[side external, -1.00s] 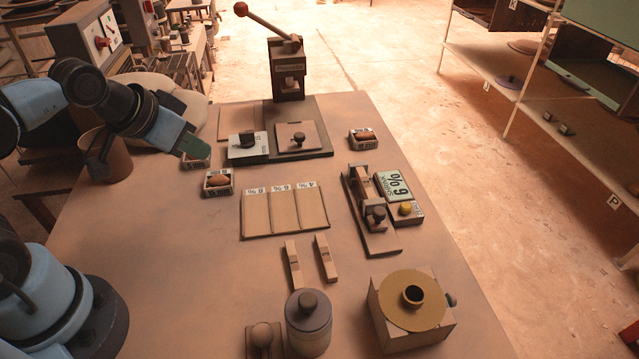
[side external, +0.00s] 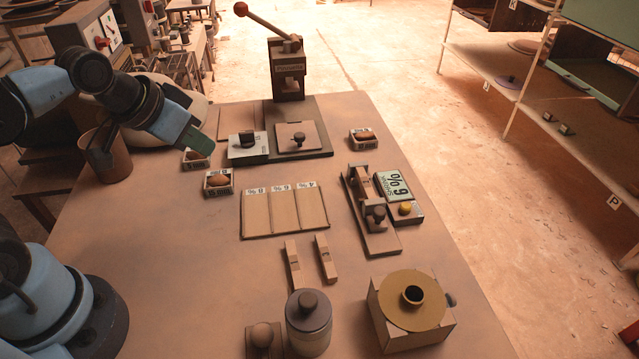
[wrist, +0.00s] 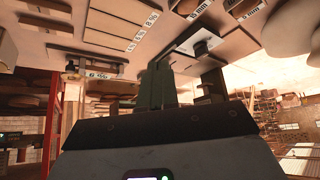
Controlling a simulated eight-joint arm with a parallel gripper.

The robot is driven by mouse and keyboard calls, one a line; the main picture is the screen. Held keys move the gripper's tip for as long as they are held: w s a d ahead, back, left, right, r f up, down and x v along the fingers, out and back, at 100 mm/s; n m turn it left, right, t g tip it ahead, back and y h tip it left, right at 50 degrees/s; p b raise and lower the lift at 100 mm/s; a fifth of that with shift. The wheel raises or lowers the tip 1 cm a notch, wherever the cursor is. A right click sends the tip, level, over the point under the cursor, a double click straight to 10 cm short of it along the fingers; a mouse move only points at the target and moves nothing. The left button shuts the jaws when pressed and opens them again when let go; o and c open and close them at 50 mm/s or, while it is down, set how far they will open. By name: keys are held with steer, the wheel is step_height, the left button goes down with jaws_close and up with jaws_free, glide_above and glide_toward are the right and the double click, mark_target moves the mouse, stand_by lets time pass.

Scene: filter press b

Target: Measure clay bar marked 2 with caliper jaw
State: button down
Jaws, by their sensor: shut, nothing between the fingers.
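Two pale clay bars, a left one (side external: 292,264) and a right one (side external: 326,259), lie side by side on the table in the side external view; no mark on them is legible. A third pale bar (side external: 363,180) seems to lie in the caliper fixture (side external: 383,243), at the end away from its dark knobbed jaw (side external: 376,215). I cannot tell which bar is marked 2. My gripper (side external: 199,148) is shut and empty above the far left of the table, apart from bars and fixture. Its dark green fingers (wrist: 160,80) also show in the wrist view.
A green 6% sign (side external: 393,186) and a yellow button (side external: 405,208) stand beside the fixture. A three-section tray with percent labels (side external: 285,235) lies mid-table. A lever press (side external: 286,80) stands at the back. Lidded jar (side external: 309,335) and round-topped block (side external: 400,335) are at the front.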

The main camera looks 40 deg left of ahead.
steer(key=w+d+r+m+g+h, duration=0.2)
steer(key=w+d+r, duration=0.1)
steer(key=w, duration=0.3)
steer(key=m+g+h, duration=0.5)
steer(key=m+g, duration=0.1)
steer(key=m, duration=0.2)
glide_toward(366, 198)
steer(key=f, duration=0.1)
steer(key=w+f, duration=0.1)
steer(key=f, duration=0.1)
steer(key=shift+w+d+f, duration=0.2)
steer(key=shift+w+f, duration=0.05)
steer(key=shift+s+d+f, duration=0.2)
steer(key=shift+s+d, duration=0.3)
steer(key=shift+d, duration=0.1)
steer(key=shift+s+d+f, duration=0.2)
steer(key=shift+s+d, duration=0.3)
steer(key=shift+d, duration=0.15)
steer(key=shift+s+d, duration=0.45)
steer(key=shift+s+d, duration=0.1)
